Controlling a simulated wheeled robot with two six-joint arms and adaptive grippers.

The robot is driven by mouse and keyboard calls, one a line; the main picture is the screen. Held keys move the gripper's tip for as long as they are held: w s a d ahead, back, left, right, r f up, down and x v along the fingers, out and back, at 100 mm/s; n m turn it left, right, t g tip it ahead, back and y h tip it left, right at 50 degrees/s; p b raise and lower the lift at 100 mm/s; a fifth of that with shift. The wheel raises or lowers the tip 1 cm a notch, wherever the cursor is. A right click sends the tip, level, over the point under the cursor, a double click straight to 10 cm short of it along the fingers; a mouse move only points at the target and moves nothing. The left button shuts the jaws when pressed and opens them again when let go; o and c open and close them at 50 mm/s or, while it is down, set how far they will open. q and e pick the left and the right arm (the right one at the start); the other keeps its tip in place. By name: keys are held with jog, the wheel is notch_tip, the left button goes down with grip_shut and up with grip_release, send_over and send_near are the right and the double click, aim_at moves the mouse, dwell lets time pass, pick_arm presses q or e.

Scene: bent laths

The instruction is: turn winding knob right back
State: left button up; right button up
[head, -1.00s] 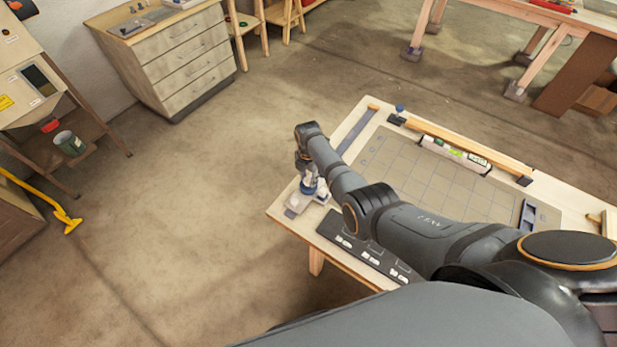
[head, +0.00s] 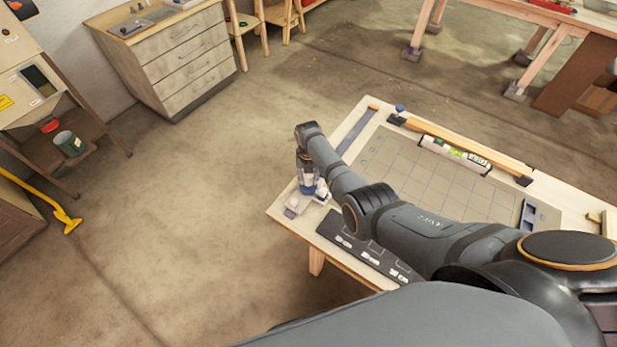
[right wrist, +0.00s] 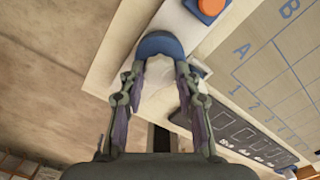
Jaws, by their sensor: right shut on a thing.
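My right gripper (right wrist: 160,72) points down at the near left corner of the table and is shut on a blue, round-edged knob (right wrist: 158,44). In the right wrist view the two fingertips sit at either side of it, with a pale part below it between the fingers. In the head view the right gripper (head: 307,183) stands over this corner and partly hides the knob. Another small blue knob (head: 400,108) shows at the table's far edge, apart from my arm. My left gripper is not in view.
The table (head: 285,218) carries a gridded mat (head: 450,185), a dark strip with white pieces (head: 365,258) and a wooden bar (head: 470,147) at the back. An orange button (right wrist: 211,5) lies close beyond the held knob. Open floor lies left of the table.

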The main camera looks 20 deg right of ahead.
aim_at(308, 180)
dwell(0.3)
jog(key=o, duration=1.2)
jog(key=shift+c, duration=0.2)
jog(key=shift+r, duration=0.1)
notch_tip(308, 180, up, 12)
